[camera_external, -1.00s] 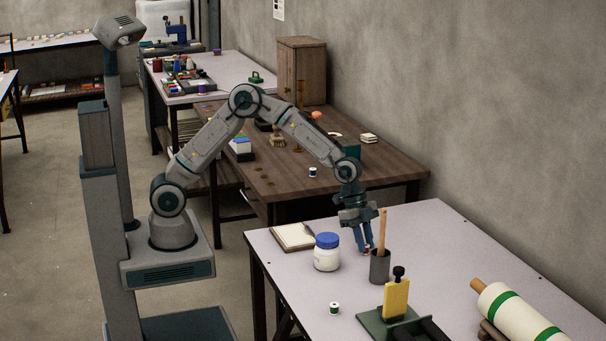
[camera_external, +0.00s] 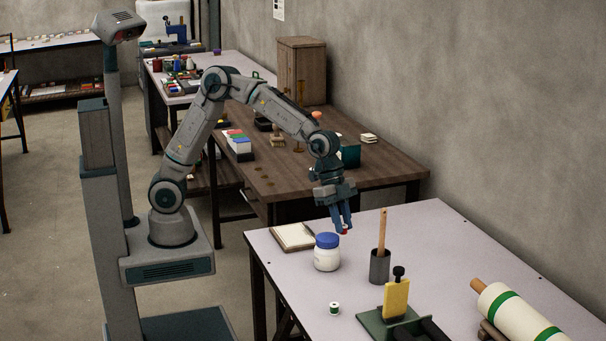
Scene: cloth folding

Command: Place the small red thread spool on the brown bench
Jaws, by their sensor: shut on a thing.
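My gripper (camera_external: 343,229) is shut on the small red thread spool (camera_external: 345,231), of which only a small part shows between the fingertips. It holds the spool above the light grey table, behind and to the right of the white jar with a blue lid. The brown bench (camera_external: 372,173) stands behind this table, with its dark wooden top beyond my gripper.
On the grey table (camera_external: 460,235) are the jar (camera_external: 326,255), a notebook (camera_external: 293,237), a dark cup with a stick (camera_external: 380,265), a green spool (camera_external: 334,308) and a yellow-and-green tool (camera_external: 396,298).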

